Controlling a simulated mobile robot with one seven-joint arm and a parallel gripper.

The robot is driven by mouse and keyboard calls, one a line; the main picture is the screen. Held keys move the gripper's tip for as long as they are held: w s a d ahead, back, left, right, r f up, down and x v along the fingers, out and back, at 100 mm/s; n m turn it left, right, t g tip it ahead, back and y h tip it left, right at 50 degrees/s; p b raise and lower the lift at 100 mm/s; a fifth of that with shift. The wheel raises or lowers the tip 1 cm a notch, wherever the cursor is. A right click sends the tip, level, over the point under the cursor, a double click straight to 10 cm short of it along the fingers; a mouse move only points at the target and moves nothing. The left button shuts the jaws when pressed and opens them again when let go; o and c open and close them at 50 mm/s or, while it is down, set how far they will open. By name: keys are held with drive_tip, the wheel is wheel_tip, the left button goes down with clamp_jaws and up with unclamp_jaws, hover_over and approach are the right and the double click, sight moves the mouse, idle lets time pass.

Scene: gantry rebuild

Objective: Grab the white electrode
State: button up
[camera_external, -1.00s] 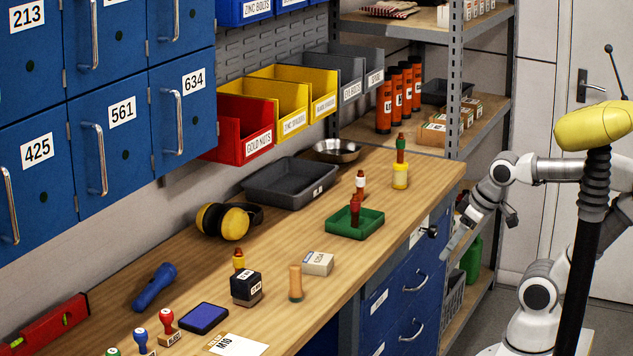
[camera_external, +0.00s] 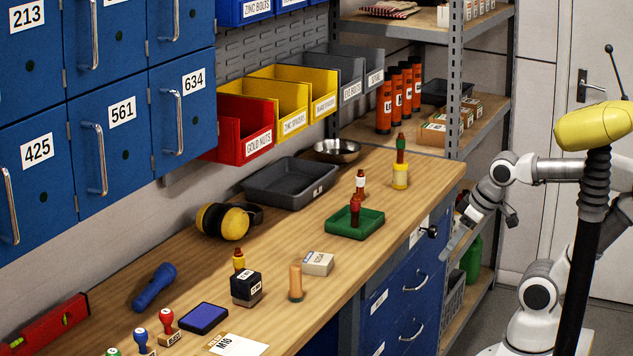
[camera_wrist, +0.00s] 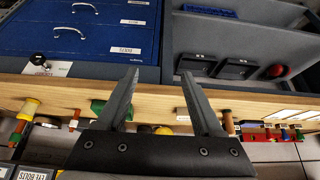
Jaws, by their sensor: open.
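The white electrode (camera_external: 360,184) is a small reddish-brown upright piece with a white band, standing on the wooden bench just behind the green tray (camera_external: 372,230). A dark red piece (camera_external: 355,211) stands in that tray. My gripper (camera_external: 451,243) hangs beyond the bench's front edge, right of the tray and apart from the electrode. In the wrist view my gripper (camera_wrist: 158,76) has its two fingers spread with nothing between them.
A green-banded piece stands in a yellow holder (camera_external: 400,176) behind and right. A dark grey tray (camera_external: 270,196), a metal bowl (camera_external: 337,151) and earmuffs (camera_external: 222,222) lie toward the wall. A tan cylinder (camera_external: 295,283) stands near the front. Blue drawers (camera_external: 395,300) fill the bench front.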

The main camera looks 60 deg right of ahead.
sight(360, 186)
drive_tip(key=w+d+r+m+t+h+p, duration=0.1)
drive_tip(key=w+d+r+m+t+p, duration=0.15)
drive_tip(key=w, duration=0.55)
drive_tip(key=w+d+r+m+t+p, duration=0.2)
drive_tip(key=w+r+m+p, duration=0.15)
drive_tip(key=w, duration=0.35)
drive_tip(key=w+d+r+m+t+h+p, duration=0.1)
drive_tip(key=w+d+r+m+t+p, duration=0.2)
drive_tip(key=w, duration=0.5)
drive_tip(key=d+f+n+p, duration=0.3)
drive_tip(key=d+p, duration=0.2)
drive_tip(key=d, duration=0.5)
drive_tip(key=d+f+n+p, duration=0.3)
drive_tip(key=d+n+p, duration=0.15)
drive_tip(key=d, duration=0.55)
drive_tip(key=shift+m, duration=0.25)
drive_tip(key=x, duration=1.2)
drive_tip(key=shift+d+f+p, duration=0.15)
drive_tip(key=shift+d+p, duration=0.05)
drive_tip(key=shift+p, duration=0.1)
drive_tip(key=shift+r+p+x, duration=0.15)
drive_tip(key=shift+p+x, duration=0.05)
drive_tip(key=shift+x, duration=1.15)
drive_tip(key=shift+r+p+x, duration=0.15)
drive_tip(key=shift+x, duration=1.15)
drive_tip(key=shift+w+a, duration=0.1)
drive_tip(key=shift+a, duration=0.1)
clamp_jaws()
